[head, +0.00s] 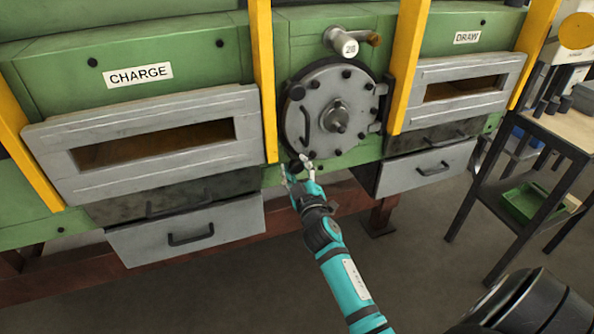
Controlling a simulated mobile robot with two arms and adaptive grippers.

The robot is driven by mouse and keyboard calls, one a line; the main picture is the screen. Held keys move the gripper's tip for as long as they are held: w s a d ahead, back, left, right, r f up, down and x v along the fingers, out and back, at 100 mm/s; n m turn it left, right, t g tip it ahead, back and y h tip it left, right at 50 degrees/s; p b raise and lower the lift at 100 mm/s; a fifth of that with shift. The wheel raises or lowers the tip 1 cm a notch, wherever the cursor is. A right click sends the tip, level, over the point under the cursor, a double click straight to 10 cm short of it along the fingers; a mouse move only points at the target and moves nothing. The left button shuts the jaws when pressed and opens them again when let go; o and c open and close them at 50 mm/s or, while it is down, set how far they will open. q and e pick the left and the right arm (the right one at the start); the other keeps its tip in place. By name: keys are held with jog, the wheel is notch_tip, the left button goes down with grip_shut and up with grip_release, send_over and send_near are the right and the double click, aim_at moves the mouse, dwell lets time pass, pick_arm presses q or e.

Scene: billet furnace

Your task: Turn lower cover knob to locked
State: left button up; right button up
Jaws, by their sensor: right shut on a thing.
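The round grey cover (322,88) sits in the middle of the green furnace front, with dark knobs around its rim, a curved handle on the left and a hub in the centre. My right gripper (298,163) is at the cover's lower left edge. It is shut on the lower cover knob (295,167), a small dark knob mostly hidden between the fingers. I cannot tell which way the knob is turned. My left gripper is not in view.
The CHARGE door (150,98) is at left and the DRAW door (500,75) at right, with grey drawers (188,237) below. Yellow posts (407,60) flank the cover. A bench (575,130) with a green tray (522,205) below stands at right. The floor in front is clear.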

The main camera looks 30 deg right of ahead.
jog(key=n, duration=0.6)
jog(key=shift+t+y+b, duration=0.4)
jog(key=n+y, duration=0.1)
jog(key=n, duration=0.5)
jog(key=shift+n, duration=0.3)
jog(key=o, duration=1.1)
jog(key=shift+o, duration=0.2)
jog(key=shift+f, duration=0.1)
jog(key=v, duration=1.2)
